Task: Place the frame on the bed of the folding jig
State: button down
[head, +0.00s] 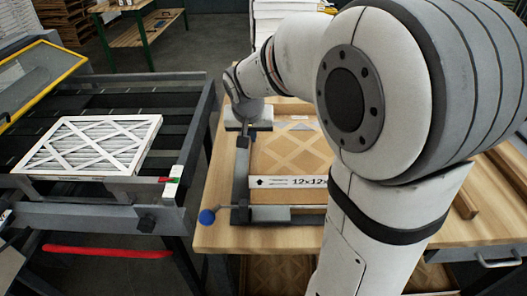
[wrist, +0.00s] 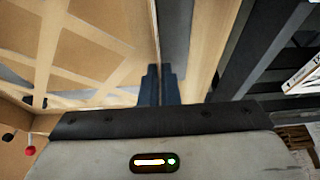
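The frame (head: 290,152) is brown cardboard with a lattice face and a white strip printed "12×12". It lies flat within the dark rails of the folding jig (head: 241,180) on the wooden table. My gripper (head: 246,134) points down at the frame's left edge. In the wrist view, my two dark fingers (wrist: 159,82) are close together, with the thin upright wall of the frame (wrist: 90,45) running between them. The fingertips are partly hidden. I cannot tell whether the frame bears fully on the bed. My arm hides the right part of the frame and jig.
A white pleated filter (head: 90,145) lies on the dark slatted rack (head: 150,100) to the left. Wooden strips (head: 505,180) lie at the table's right. A white stack (head: 275,20) stands behind the table.

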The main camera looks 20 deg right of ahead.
aim_at(252, 150)
jog(key=shift+d+f, duration=0.1)
jog(key=shift+f, duration=2.65)
jog(key=shift+f, duration=0.15)
jog(key=c, duration=1.7)
grip_release()
